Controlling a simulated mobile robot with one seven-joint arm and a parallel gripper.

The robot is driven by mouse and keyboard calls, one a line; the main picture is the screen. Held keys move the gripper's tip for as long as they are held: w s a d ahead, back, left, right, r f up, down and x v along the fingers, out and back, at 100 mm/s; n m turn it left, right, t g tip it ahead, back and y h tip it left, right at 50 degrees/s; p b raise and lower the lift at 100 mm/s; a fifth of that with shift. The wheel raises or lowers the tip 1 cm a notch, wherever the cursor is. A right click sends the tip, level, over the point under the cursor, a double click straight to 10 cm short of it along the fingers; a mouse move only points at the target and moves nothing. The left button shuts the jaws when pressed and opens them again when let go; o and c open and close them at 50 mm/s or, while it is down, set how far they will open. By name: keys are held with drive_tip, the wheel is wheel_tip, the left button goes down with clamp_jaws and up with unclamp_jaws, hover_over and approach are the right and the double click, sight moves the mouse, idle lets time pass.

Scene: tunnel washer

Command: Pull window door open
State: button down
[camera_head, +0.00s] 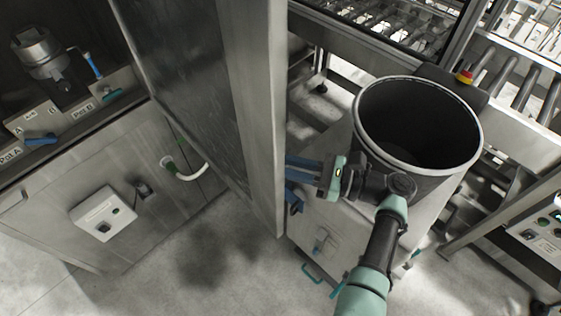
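The window door (183,75) is a tall panel with a dark, streaked glass pane in a grey metal frame. It stands swung out from the cabinet on the left, its free edge (262,120) toward the middle of the view. My gripper (290,172) is just right of that edge, its blue fingers pointing left at it. The fingers look apart, with nothing seen between them. Their tips are close to the frame edge; I cannot tell whether they touch it. No door handle is clearly visible.
A large dark drum (420,125) on a metal box stands right of the door, behind my arm. The cabinet (130,195) at left has a white switch box (103,214) and a curved pale handle (186,172). Clear floor (225,250) lies in front. A roller conveyor (520,90) runs at upper right.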

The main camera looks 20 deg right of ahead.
drive_tip(key=shift+w+r, duration=0.1)
drive_tip(key=shift+r, duration=0.05)
drive_tip(key=c, duration=1.1)
unclamp_jaws()
drive_tip(key=shift+a, duration=0.15)
drive_tip(key=b+v, duration=0.4)
drive_tip(key=v, duration=0.9)
